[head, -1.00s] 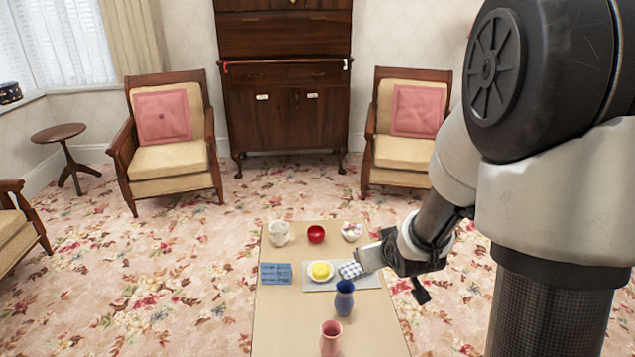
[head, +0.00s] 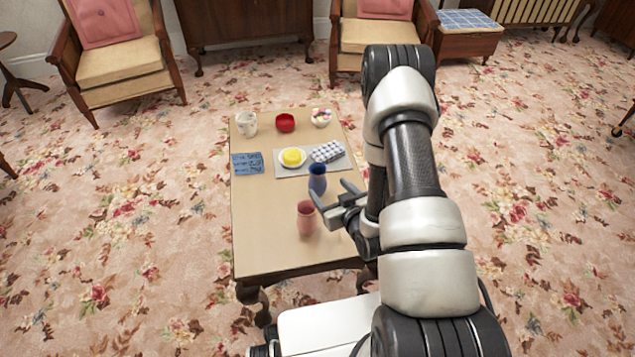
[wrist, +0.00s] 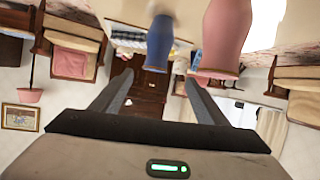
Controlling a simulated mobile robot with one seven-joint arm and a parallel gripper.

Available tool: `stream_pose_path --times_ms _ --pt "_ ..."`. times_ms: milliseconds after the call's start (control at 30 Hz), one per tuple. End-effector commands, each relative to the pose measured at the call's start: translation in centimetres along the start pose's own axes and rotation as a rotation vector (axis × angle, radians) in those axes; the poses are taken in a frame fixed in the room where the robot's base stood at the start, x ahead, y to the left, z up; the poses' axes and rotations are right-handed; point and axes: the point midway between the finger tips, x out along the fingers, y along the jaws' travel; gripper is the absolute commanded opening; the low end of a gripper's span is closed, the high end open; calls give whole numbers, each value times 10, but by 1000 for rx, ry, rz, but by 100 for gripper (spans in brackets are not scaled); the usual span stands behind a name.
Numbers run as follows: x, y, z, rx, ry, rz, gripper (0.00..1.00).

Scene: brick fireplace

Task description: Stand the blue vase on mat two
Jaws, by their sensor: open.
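The blue vase (head: 317,180) stands upright on the table, just in front of the grey mat (head: 286,172). My gripper (head: 328,188) is open and empty, its fingers pointing toward the blue vase from the near right side. In the wrist view, which is upside down, the blue vase (wrist: 158,42) shows beyond the gap between my open fingers (wrist: 160,92). A pink vase (head: 306,217) stands nearer, left of my gripper; it is large in the wrist view (wrist: 222,38). A blue patterned mat (head: 246,163) lies at the table's left. I cannot tell which is mat two.
The grey mat holds a plate with a yellow item (head: 292,157) and a checked cloth (head: 327,152). A white mug (head: 246,124), red bowl (head: 285,123) and filled bowl (head: 321,117) line the far edge. The table's (head: 260,235) front left is clear.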

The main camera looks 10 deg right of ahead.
Motion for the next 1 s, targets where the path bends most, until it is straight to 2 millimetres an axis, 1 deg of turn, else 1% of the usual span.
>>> stream_pose_path --times_ms 33,100,200,300,567,800,900,1000 --pt "14 0 1 -2 4 0 68" --pt "29 0 1 -1 3 -1 68" --pt "49 0 1 -2 2 0 68" --pt "64 0 1 0 1 1 68" --pt "83 2 -1 -1 0 0 68" --pt "117 8 -6 -1 0 0 68" --pt "126 9 -6 0 0 1 68" --pt "128 9 -7 1 -2 1 68"
